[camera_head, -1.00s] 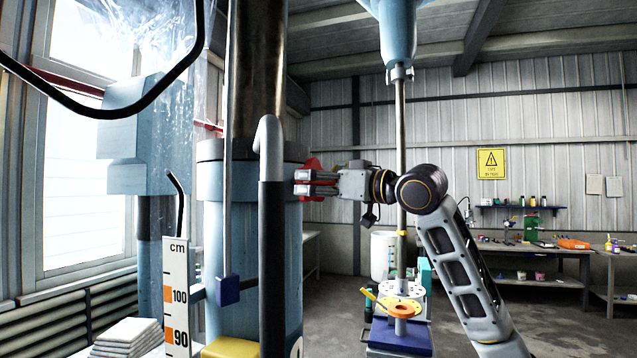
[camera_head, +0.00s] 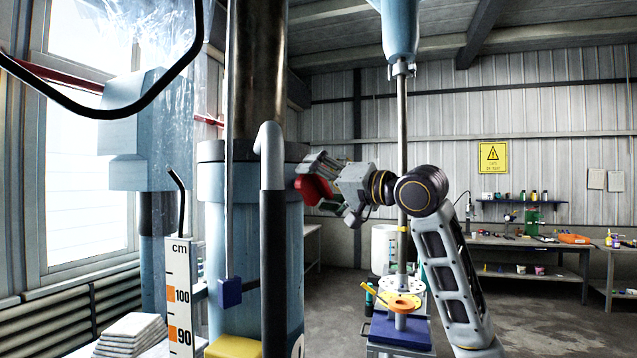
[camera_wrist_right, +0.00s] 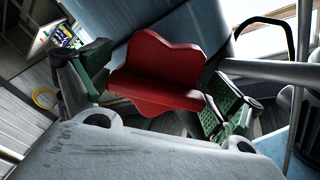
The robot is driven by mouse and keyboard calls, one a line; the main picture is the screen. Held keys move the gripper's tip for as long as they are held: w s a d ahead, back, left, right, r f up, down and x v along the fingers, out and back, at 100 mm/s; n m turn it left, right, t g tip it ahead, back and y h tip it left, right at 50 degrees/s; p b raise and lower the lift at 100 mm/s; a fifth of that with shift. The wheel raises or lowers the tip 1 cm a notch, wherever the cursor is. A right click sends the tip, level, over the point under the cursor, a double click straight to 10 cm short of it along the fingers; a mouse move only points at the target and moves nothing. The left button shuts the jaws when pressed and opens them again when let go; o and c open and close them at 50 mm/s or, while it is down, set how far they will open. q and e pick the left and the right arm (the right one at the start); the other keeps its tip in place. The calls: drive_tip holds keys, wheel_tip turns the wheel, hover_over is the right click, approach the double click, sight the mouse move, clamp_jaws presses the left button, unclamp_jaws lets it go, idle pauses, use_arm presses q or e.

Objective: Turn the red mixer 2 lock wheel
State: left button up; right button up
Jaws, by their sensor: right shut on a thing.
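The red lock wheel (camera_head: 312,188) sits on the right side of the blue mixer column (camera_head: 247,190), partly hidden behind my right gripper (camera_head: 314,180) in the head view. In the right wrist view the lobed red wheel (camera_wrist_right: 160,72) lies between the two green-padded fingers of my right gripper (camera_wrist_right: 155,90), with the blue column behind it. My right gripper is shut on the wheel and is tilted. My left gripper is not in view.
A grey vertical pipe (camera_head: 272,230) stands in front of the column, with a cm scale (camera_head: 180,295) to its left. A second mixer shaft (camera_head: 401,130) stands behind my right arm. A workbench (camera_head: 530,246) is at the back right.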

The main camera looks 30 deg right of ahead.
drive_tip(key=shift+r+m, duration=0.1)
drive_tip(key=shift+m, duration=1)
drive_tip(key=shift+p, duration=0.3)
drive_tip(key=o, duration=0.7)
drive_tip(key=shift+r+v, duration=0.2)
drive_tip(key=shift+v, duration=5.75)
drive_tip(key=shift+f, duration=0.15)
